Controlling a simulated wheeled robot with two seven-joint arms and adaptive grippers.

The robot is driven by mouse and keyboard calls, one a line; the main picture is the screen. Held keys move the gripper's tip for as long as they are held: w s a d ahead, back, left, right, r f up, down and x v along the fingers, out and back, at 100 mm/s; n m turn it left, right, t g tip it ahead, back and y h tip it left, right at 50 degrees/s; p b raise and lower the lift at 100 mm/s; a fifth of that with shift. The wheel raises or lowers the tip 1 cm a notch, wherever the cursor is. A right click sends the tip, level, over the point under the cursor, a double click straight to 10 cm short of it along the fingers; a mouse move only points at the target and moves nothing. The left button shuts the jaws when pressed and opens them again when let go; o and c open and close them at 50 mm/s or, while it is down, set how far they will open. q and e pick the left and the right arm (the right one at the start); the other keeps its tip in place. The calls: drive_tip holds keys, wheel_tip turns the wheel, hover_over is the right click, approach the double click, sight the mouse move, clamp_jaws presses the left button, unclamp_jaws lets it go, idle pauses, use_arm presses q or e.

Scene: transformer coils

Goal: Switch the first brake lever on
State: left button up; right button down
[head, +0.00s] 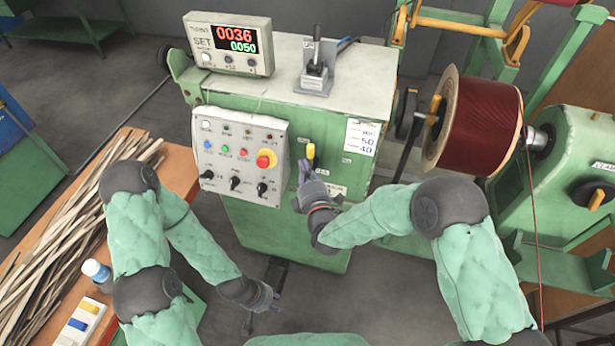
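A yellow-tipped lever (310,151) stands out from the front of the green machine cabinet, right of the button panel. My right gripper (306,172) is just below the yellow tip, with its fingers pointing up at the lever. I cannot tell whether they touch it or how far they are closed. A second lever, a black one (316,64) on a grey bracket, stands upright on the cabinet top. No label shows clearly which is the first brake lever. My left gripper (262,318) hangs low in front of the cabinet, empty, with its fingers apart.
The button panel (240,153) has coloured buttons, knobs and a red-yellow stop button. A counter display (229,42) stands on the cabinet (300,235). A dark red wire spool (480,125) is at right. An orange table (178,170) with wooden strips is at left.

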sight(312, 155)
use_arm(q)
drive_tip(key=shift+f, duration=0.2)
use_arm(e)
drive_tip(key=shift+x, duration=2.05)
